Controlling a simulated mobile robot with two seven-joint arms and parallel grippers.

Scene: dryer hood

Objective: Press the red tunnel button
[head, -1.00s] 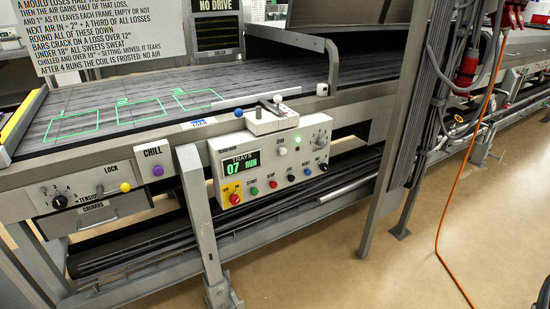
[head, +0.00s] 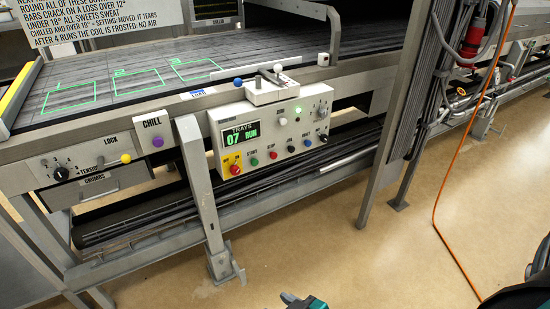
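A white control panel (head: 285,118) with a "TRAYS 07 RUN" display (head: 240,139) is fixed to the conveyor's front rail. At its lower left a large red button (head: 235,169) sits on a yellow plate. A smaller red button (head: 273,155) is in the row to its right, between a green and a black one. I cannot read a tunnel label on either. A teal and dark piece, which looks like my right gripper (head: 303,301), shows at the bottom edge, below and apart from the panel. It is mostly cut off. My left gripper is not in view.
A white box with a lever (head: 272,92) stands on top of the panel. A grey leg (head: 200,185) stands at its left and a tall post (head: 392,130) at its right. An orange cable (head: 445,180) hangs at the right. The floor in front is clear.

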